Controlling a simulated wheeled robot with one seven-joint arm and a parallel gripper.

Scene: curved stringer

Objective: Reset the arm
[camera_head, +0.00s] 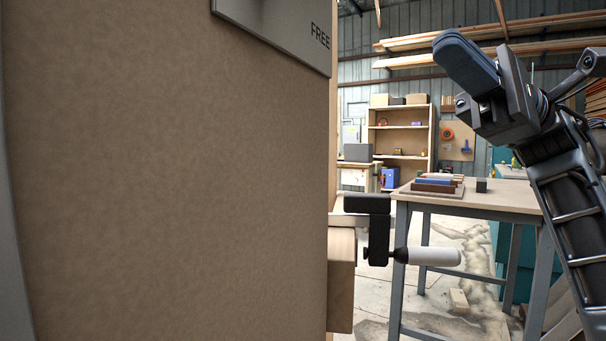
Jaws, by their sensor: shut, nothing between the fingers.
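My gripper (466,64) shows at the upper right of the head view, at the end of my dark arm. It is raised, tilted up and to the left, with its blue-grey fingers together. Nothing shows between the fingers. It hangs in free air, apart from the brown panel on the left and above the level of the workbench behind.
A large brown panel (170,190) fills the left side, with a grey plate (285,28) marked FREE. A black clamp (379,230) with a white handle (433,256) sticks out at its right edge. A workbench (500,200) and shelf (427,135) stand behind.

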